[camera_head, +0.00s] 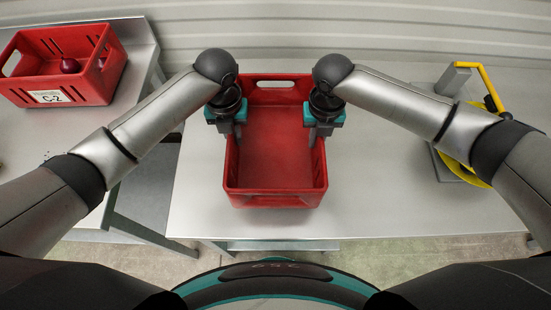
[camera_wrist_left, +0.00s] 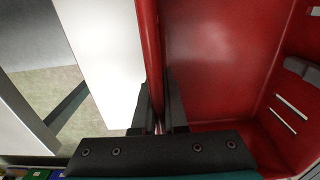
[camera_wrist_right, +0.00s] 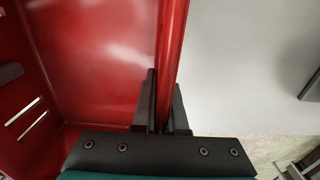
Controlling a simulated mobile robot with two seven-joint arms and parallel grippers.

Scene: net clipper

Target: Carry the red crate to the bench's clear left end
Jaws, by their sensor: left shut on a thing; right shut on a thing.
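The red crate (camera_head: 275,198) is in the middle of the head view, over the left part of the bench (camera_head: 385,195). It looks empty and level. Whether it rests on the bench or hangs just above it, I cannot tell. My left gripper (camera_head: 228,132) is shut on the crate's left wall; the left wrist view shows its fingers (camera_wrist_left: 160,112) on both sides of the wall. My right gripper (camera_head: 322,132) is shut on the right wall, and its fingers (camera_wrist_right: 164,108) straddle that wall in the right wrist view.
A second red crate (camera_head: 60,97), labelled C-2 and holding a dark red onion-like thing (camera_head: 70,65), stands on another table (camera_head: 30,135) at the left. A gap separates the tables. A grey device with a yellow handle and yellow disc (camera_head: 462,165) stands at the right. The bench between is clear.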

